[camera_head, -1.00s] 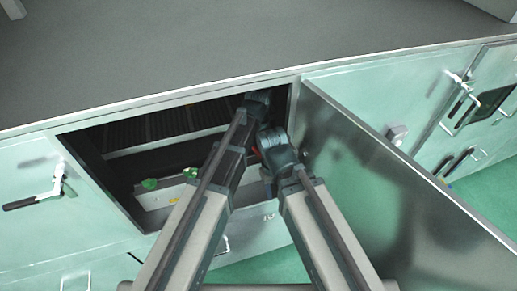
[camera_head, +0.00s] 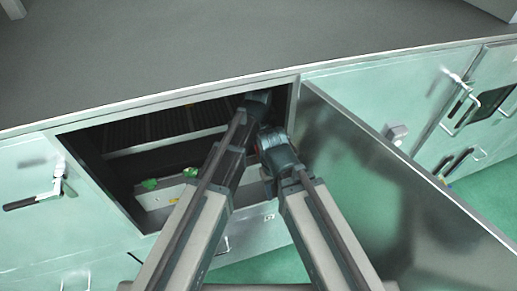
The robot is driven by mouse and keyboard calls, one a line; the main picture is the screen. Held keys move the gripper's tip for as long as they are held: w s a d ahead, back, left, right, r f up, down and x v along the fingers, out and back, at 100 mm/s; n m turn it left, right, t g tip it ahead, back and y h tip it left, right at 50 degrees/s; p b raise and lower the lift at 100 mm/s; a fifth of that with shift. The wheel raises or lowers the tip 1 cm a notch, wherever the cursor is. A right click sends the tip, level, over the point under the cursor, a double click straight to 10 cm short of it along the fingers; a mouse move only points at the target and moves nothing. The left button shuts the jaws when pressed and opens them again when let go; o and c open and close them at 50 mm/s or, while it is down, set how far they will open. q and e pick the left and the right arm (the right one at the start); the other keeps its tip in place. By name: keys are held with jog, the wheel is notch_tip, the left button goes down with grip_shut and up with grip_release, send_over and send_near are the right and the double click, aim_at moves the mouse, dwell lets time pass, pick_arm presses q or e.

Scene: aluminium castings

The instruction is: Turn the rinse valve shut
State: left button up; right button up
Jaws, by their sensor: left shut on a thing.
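The open cabinet bay (camera_head: 130,205) holds a pale panel with two green knobs (camera_head: 150,183) in the left part of the opening. The rinse valve itself cannot be made out; my arms cover the right part of the bay. My left gripper (camera_head: 262,132) is inside the bay at the right, largely hidden behind my arm links. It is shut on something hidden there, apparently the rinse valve. My right wrist (camera_head: 278,152) is at the right side of the opening; its fingers are hidden.
An open door (camera_head: 375,165) stands out to the right of the bay, close beside my right arm. A grey top (camera_head: 250,45) runs above. A closed door with a lever handle (camera_head: 45,192) is at the left. Green floor shows below.

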pick_arm(q)
jog(key=o, duration=1.3)
notch_tip(320, 180, up, 8)
jog(key=p, duration=0.7)
jog(key=shift+f+p, duration=0.2)
jog(key=shift+p, duration=0.1)
jog(key=shift+f, duration=0.1)
